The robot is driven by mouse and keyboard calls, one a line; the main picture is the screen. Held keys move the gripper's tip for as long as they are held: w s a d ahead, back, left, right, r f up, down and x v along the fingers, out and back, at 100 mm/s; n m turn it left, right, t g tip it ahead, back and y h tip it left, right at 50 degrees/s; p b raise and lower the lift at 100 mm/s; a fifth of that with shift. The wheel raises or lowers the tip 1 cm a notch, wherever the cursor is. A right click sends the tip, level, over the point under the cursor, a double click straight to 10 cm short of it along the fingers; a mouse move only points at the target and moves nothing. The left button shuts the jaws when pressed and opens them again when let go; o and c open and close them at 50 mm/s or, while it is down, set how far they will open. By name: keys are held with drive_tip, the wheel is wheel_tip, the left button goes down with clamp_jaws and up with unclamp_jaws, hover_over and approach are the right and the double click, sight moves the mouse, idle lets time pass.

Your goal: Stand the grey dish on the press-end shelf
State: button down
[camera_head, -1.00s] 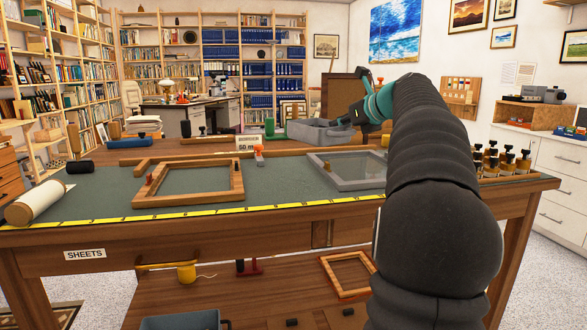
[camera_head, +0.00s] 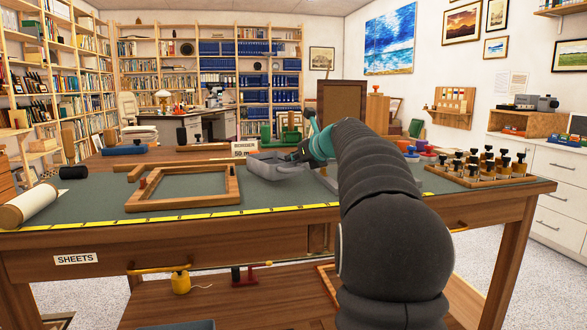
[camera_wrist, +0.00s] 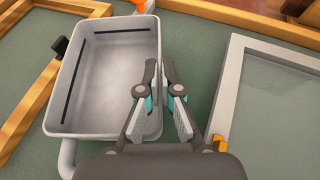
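The grey dish (camera_head: 268,168) is a shallow rectangular tray with rounded corners and a handle. It is over the green table mat, between the wooden frame and the grey frame; I cannot tell whether it touches the mat. In the wrist view the dish (camera_wrist: 112,85) is seen from above, empty, with dark slots along two inner sides. My gripper (camera_wrist: 160,75) is shut on its right wall, one finger inside and one outside. In the head view my gripper (camera_head: 302,154) is at the dish's right end. I cannot identify the press-end shelf.
A wooden frame (camera_head: 184,208) lies left of the dish. A grey frame (camera_wrist: 228,90) lies on the right, partly hidden by my arm in the head view. Several small bottles (camera_head: 485,163) stand at the right. A lower board (camera_head: 240,305) runs under the table.

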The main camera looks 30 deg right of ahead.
drive_tip(key=shift+f, duration=0.95)
drive_tip(key=shift+f, duration=0.15)
drive_tip(key=c, duration=1.3)
unclamp_jaws()
